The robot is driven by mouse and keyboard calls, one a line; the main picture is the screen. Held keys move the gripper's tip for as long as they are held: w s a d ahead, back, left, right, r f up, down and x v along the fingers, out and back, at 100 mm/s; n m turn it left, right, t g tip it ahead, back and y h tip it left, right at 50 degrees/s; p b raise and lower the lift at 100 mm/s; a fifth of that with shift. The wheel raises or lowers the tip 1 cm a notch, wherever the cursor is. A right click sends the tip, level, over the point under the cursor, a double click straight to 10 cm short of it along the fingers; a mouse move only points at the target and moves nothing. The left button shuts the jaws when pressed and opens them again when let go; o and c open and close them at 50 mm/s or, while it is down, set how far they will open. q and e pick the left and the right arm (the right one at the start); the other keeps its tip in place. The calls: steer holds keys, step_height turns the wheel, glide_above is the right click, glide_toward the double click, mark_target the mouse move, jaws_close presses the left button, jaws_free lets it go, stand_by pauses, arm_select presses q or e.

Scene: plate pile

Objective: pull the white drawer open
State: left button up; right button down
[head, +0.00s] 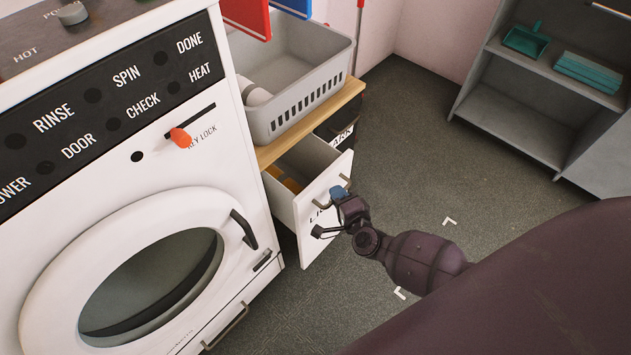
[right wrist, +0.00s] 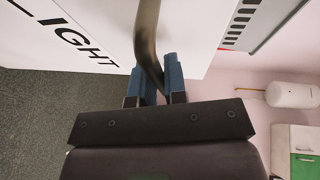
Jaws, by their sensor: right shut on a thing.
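The white drawer (head: 307,228) stands partly open below a wooden top, beside the washing machine, and something yellowish shows inside it. Its front shows part of the word "LIGHT" and has a metal bar handle (head: 321,203). My right gripper (head: 332,210) is at the drawer front, shut on the handle. In the right wrist view the handle (right wrist: 148,32) runs between the blue finger pads (right wrist: 155,80), close to the white front (right wrist: 105,30). The gripper hides part of the lettering. My left gripper is not in view.
The white washing machine (head: 235,130) stands directly left of the drawer. A grey basket (head: 300,95) sits on the wooden top (head: 352,90), and a dark drawer front (head: 343,135) is behind. A grey shelf (head: 510,125) stands at the back right. The floor (head: 430,130) between is clear.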

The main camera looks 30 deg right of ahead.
steer(key=s+d, duration=0.3)
steer(key=s, duration=0.5)
steer(key=s+d, duration=0.3)
steer(key=s, duration=0.6)
steer(key=shift+s, duration=0.15)
steer(key=shift+d, duration=0.1)
steer(key=c, duration=1.2)
jaws_free()
steer(key=shift+s, duration=0.1)
